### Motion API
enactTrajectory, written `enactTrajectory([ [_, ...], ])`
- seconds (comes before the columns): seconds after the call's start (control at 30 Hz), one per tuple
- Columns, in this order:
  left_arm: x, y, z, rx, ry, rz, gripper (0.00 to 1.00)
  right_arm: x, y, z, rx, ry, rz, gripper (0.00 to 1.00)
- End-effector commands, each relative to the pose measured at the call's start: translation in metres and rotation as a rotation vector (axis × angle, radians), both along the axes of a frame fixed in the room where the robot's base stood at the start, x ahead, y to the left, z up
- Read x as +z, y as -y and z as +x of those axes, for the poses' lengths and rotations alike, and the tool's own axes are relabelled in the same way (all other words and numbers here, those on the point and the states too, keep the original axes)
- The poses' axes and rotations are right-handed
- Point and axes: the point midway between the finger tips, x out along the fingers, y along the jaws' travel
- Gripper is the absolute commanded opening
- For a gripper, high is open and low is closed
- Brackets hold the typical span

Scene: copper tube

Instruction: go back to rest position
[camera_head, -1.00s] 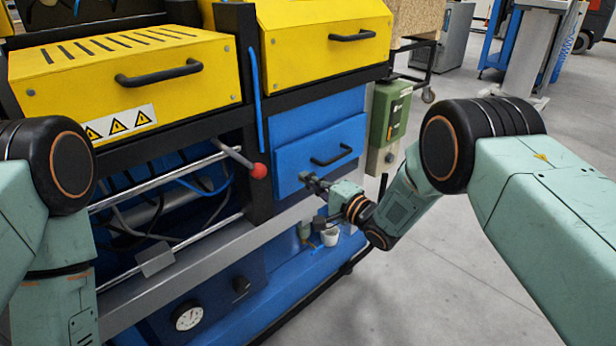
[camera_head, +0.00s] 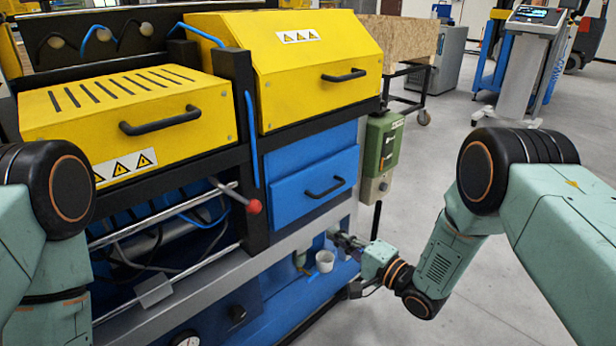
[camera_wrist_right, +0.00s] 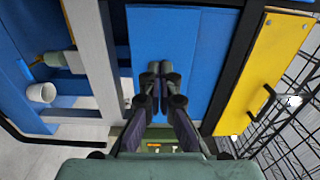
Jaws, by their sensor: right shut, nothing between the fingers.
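My right gripper (camera_head: 340,238) is shut and empty, in front of the blue machine's lower right side, just right of a white cup. In the right wrist view its fingers (camera_wrist_right: 155,70) are together, pointing at a blue panel (camera_wrist_right: 165,35) with nothing between them. Whether the fingertips touch the machine I cannot tell. My left arm shows at the left edge of the head view, but its gripper is out of view.
The machine has yellow covers (camera_head: 320,55), a blue drawer (camera_head: 315,188) and a lever with a red knob (camera_head: 253,206). The white cup (camera_head: 325,261) sits on the machine's low ledge. Grey floor (camera_head: 440,150) is open at the right.

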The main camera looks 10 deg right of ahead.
Motion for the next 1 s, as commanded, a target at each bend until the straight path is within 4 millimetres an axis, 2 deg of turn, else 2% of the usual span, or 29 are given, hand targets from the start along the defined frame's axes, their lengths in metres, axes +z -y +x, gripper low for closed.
enactTrajectory([
  [0.13, 0.0, 0.0, 0.0, 0.0, 0.0, 0.0, 0.37, -0.007, 0.003, 0.001, -0.009, 0.058, -0.125, 0.0],
  [0.27, 0.0, 0.0, 0.0, 0.0, 0.0, 0.0, 0.37, -0.038, 0.016, -0.008, -0.057, 0.071, -0.368, 0.0],
  [0.37, 0.0, 0.0, 0.0, 0.0, 0.0, 0.0, 0.37, -0.071, 0.027, -0.03, -0.07, 0.03, -0.571, 0.0],
  [0.47, 0.002, 0.0, 0.0, 0.0, 0.0, 0.0, 0.37, -0.104, 0.04, -0.063, -0.048, -0.04, -0.776, 0.0],
  [0.57, 0.004, 0.0, 0.0, 0.0, 0.0, 0.0, 0.37, -0.135, 0.053, -0.109, 0.019, -0.133, -0.973, 0.0],
  [0.7, 0.008, 0.0, 0.0, 0.0, 0.0, 0.0, 0.37, -0.166, 0.07, -0.193, 0.189, -0.288, -1.212, 0.0],
  [0.83, 0.013, 0.0, 0.0, 0.0, 0.0, 0.0, 0.37, -0.176, 0.084, -0.276, 0.381, -0.434, -1.356, 0.0],
  [0.9, 0.015, 0.0, 0.0, 0.0, 0.0, 0.0, 0.37, -0.173, 0.09, -0.32, 0.484, -0.511, -1.401, 0.0],
  [1.0, 0.019, 0.0, 0.0, 0.0, 0.0, 0.0, 0.37, -0.163, 0.096, -0.374, 0.598, -0.612, -1.431, 0.0],
])
